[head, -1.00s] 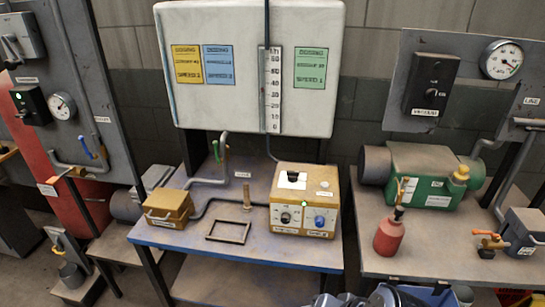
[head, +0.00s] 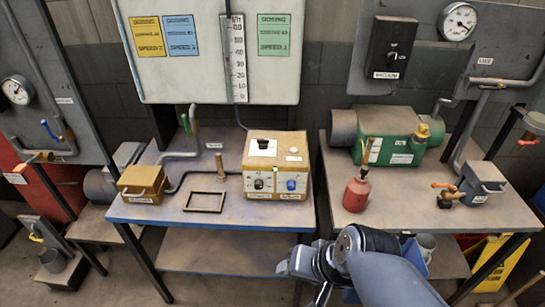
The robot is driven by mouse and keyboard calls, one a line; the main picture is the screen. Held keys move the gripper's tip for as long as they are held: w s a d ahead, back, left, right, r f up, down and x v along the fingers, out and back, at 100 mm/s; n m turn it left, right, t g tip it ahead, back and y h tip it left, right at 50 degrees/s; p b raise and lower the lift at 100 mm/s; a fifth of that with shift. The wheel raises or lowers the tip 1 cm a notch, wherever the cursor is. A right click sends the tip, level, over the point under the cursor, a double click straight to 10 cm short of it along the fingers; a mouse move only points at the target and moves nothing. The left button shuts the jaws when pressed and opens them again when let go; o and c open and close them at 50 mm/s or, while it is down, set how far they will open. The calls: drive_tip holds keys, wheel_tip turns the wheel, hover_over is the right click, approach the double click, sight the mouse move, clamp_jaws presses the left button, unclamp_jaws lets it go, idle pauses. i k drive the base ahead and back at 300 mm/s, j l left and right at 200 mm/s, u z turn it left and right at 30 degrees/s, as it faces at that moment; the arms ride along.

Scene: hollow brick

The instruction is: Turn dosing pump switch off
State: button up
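The black knob's exact pointer direction is too small to read. My gripper (head: 284,268) is at the bottom centre, in front of and below the table's front edge, apart from the pump. Its fingers are small and seen at an angle, so their opening is unclear.
A smaller tan box (head: 142,184), an empty frame (head: 205,195) and an upright bolt (head: 221,168) stand left of the pump. The right table holds a red oil can (head: 357,193) and a green motor (head: 388,140). A gauge board (head: 212,93) hangs behind.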

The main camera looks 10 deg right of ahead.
sight(263, 143)
drive_tip(key=i+j, duration=0.15)
drive_tip(key=i, duration=0.25)
drive_tip(key=i+j+u, duration=0.1)
drive_tip(key=i, duration=0.35)
drive_tip(key=j, duration=0.1)
